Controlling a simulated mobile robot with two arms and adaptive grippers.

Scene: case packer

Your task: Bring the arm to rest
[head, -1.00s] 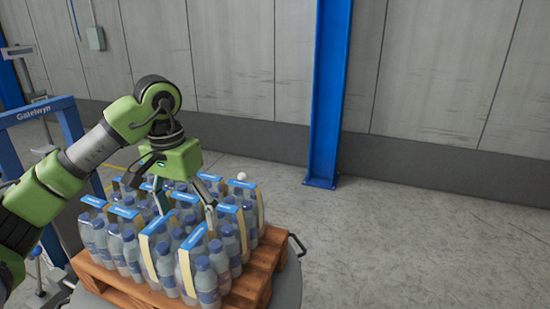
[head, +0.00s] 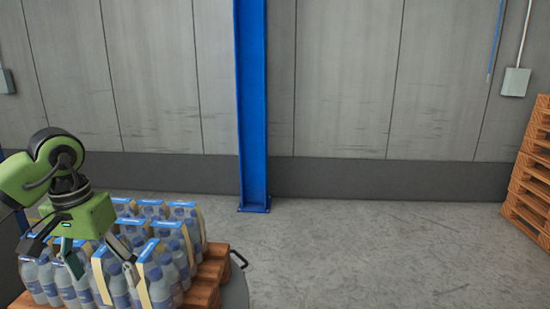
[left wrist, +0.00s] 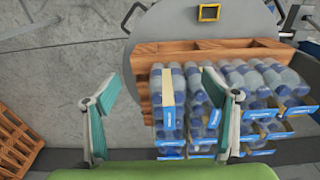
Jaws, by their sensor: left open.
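My left arm comes in from the left in the head view, with its green left gripper (head: 72,252) above the front-left part of the bottle packs. In the left wrist view the gripper's two fingers (left wrist: 160,95) stand wide apart with nothing held between them. The bottle packs (head: 158,232) are clear bottles with blue caps and blue-topped carriers, standing in rows on a wooden pallet (head: 208,284). They also show in the left wrist view (left wrist: 185,85). Whether a finger touches a pack cannot be told. My right gripper is out of view.
The pallet stands on a round grey plate (head: 236,292) with a handle. A blue column (head: 252,110) rises at the wall behind. A stack of wooden pallets (head: 530,185) stands at the far right. The concrete floor (head: 370,250) between is bare.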

